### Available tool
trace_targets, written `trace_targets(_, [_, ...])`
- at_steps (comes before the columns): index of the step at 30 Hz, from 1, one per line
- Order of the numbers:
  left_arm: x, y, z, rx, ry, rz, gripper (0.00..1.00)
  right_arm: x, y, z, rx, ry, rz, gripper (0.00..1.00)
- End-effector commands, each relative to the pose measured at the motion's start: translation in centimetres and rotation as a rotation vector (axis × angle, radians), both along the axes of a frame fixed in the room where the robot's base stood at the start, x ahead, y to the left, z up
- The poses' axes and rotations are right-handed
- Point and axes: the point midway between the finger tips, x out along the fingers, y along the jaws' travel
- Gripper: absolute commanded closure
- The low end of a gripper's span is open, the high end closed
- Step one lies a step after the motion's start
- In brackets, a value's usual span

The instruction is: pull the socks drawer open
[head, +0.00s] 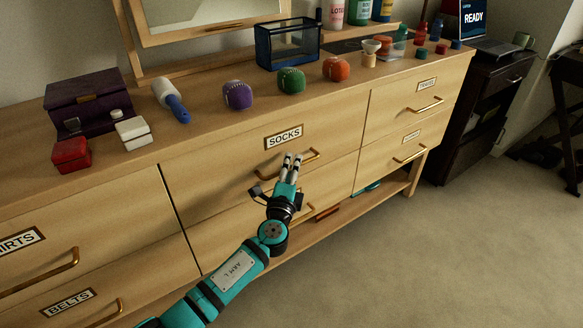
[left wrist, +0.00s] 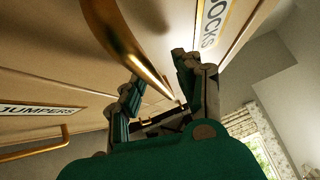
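The socks drawer (head: 230,165) is the upper middle drawer of a wooden dresser and looks closed, its front in line with its neighbours. Its label reads SOCKS (head: 283,137). Its brass bar handle (head: 308,158) sits below the label. My left gripper (head: 292,160) is at the middle of this handle. In the left wrist view the handle (left wrist: 130,45) runs between the two fingers of the left gripper (left wrist: 158,88), which stand apart with a gap around the bar. I cannot tell whether a finger touches it. My right gripper is not in view.
The JUMPERS drawer (left wrist: 40,125) is below. Yarn-like balls in purple (head: 238,95), green (head: 291,80) and orange (head: 336,68), a glass box (head: 288,45) and a purple chest (head: 88,100) stand on the dresser top. The carpet (head: 400,260) in front is clear.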

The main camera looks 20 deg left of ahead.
Motion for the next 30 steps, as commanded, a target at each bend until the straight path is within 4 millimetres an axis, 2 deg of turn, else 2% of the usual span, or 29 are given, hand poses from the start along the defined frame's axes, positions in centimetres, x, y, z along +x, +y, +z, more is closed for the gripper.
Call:
trace_targets(3, [-0.02, -0.01, 0.01, 0.0, 0.0, 0.0, 0.66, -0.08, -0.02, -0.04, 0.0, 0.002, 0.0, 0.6])
trace_targets(11, [-0.04, 0.01, -0.01, 0.0, 0.0, 0.0, 1.0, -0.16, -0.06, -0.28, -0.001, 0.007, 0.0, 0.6])
trace_targets(30, [-0.32, -0.28, -0.35, 0.001, 0.005, 0.0, 1.0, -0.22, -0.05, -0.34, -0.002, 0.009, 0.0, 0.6])
